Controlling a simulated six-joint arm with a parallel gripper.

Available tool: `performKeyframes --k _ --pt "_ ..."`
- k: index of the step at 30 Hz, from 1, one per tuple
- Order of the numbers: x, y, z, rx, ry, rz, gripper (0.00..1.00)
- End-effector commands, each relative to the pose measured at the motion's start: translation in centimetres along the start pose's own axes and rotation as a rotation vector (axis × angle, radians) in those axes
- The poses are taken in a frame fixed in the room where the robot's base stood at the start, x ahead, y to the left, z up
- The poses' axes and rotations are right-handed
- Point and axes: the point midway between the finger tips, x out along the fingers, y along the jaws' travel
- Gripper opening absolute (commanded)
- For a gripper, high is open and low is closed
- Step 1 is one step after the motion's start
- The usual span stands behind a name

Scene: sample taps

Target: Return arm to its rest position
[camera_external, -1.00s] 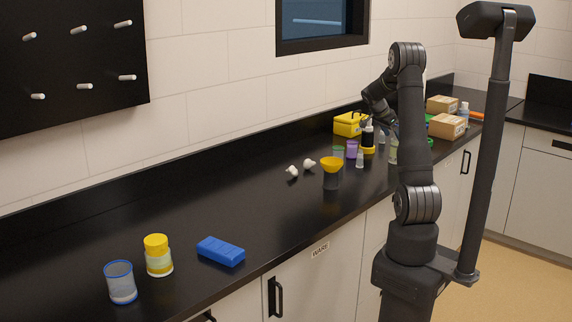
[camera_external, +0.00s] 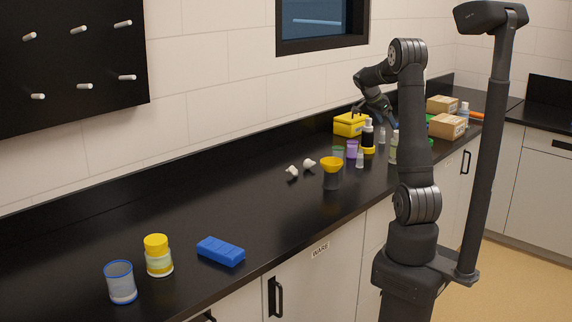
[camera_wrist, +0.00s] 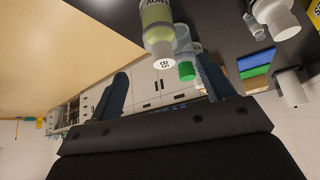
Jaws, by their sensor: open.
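My gripper (camera_external: 378,112) hangs from my bent arm above the far part of the black counter (camera_external: 255,195), near the yellow case (camera_external: 349,124) and several bottles. In the wrist view its two fingers (camera_wrist: 163,88) stand wide apart with nothing held between them. A bottle with pale green contents and a white cap (camera_wrist: 157,25) and a green-capped container (camera_wrist: 186,71) appear beyond the fingers in that view. I cannot tell their exact distance from the fingers.
Cardboard boxes (camera_external: 447,126) stand at the far right. A yellow funnel on a dark container (camera_external: 331,172), a purple cup (camera_external: 352,149) and white fittings (camera_external: 309,164) stand mid-counter. A blue block (camera_external: 220,251), a yellow-lidded jar (camera_external: 158,256) and a blue-rimmed cup (camera_external: 121,283) are nearer.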

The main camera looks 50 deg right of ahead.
Motion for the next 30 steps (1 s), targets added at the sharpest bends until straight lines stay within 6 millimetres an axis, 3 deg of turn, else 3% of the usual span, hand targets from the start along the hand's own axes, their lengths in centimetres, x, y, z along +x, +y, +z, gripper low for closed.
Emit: performKeyframes --k 18,24,30 --pt "11.6 0.1 0.1 -0.001 -0.001 0.003 0.75" --pt "9.2 0.0 -1.4 0.002 0.001 -0.003 0.75" --pt "8.2 0.0 -2.0 0.001 0.000 -0.001 0.75"
